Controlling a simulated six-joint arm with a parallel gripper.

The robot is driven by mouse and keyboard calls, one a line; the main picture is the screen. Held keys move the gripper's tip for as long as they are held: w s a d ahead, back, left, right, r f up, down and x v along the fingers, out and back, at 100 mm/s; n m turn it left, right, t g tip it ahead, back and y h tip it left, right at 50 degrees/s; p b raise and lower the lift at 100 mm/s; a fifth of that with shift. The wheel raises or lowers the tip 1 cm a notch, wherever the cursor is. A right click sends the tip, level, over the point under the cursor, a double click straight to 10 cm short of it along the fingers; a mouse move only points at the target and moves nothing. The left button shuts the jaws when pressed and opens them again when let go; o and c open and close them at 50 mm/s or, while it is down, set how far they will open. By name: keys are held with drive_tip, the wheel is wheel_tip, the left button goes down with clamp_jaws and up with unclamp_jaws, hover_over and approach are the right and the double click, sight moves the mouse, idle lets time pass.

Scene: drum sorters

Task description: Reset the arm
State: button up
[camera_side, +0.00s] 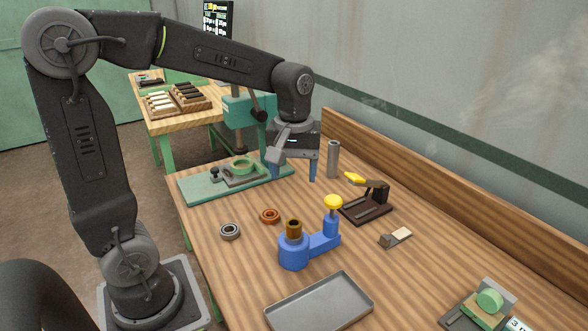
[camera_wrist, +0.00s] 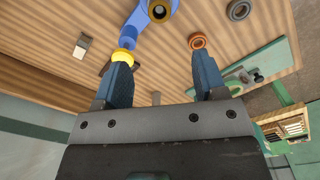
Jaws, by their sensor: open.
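My dark arm reaches across the wooden bench, with its forearm nearly level and its wrist bent down. My gripper (camera_side: 294,176) points down above the far part of the bench, between the green base plate (camera_side: 205,188) and the grey metal cylinder (camera_side: 333,160). Its two blue fingers are apart with nothing between them. In the wrist view my gripper (camera_wrist: 160,62) also shows its fingers spread and empty. There the left finger overlaps the view of the yellow knob (camera_wrist: 123,57); I cannot tell any contact from that view.
A blue fixture (camera_side: 294,252) with a brass bushing stands mid-bench, near an orange ring (camera_side: 270,216) and a grey bearing (camera_side: 230,231). A grey tray (camera_side: 320,302) lies in front. A dark clamp (camera_side: 367,208), small block (camera_side: 395,238) and green gauge (camera_side: 489,300) stand right. Wall behind.

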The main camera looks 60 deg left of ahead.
drive_tip(key=shift+s, duration=0.1)
drive_tip(key=s+d+r+m+t, duration=0.2)
drive_tip(key=s+d+m+t, duration=0.3)
drive_tip(key=s+m, duration=0.5)
drive_tip(key=shift+s+m+t, duration=0.3)
drive_tip(key=shift+s, duration=0.55)
drive_tip(key=shift+d, duration=0.1)
drive_tip(key=shift+c, duration=0.2)
idle(1.2)
